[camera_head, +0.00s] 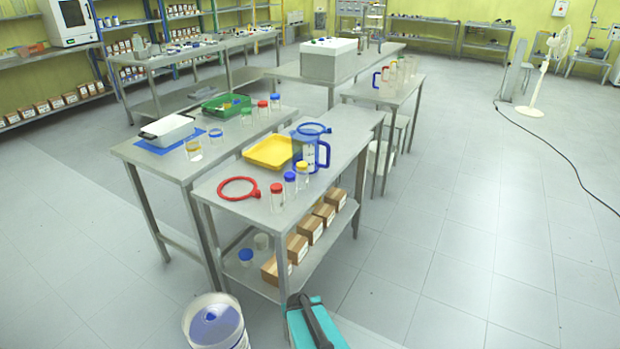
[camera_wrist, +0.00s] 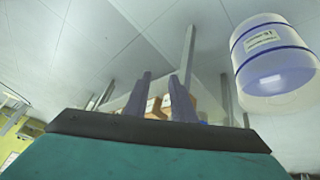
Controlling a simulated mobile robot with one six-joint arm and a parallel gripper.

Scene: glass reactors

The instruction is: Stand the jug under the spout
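I cannot make out a spout for certain in either view. My gripper (camera_wrist: 161,86) shows in the wrist view with its two fingers apart and nothing between them. My teal arm part shows at the bottom of the head view, in front of the near table and well away from the jug.
The near table (camera_head: 235,208) holds a red ring (camera_head: 239,188), a blue ring (camera_head: 315,128), a yellow tray (camera_head: 268,153) and capped jars (camera_head: 277,200).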

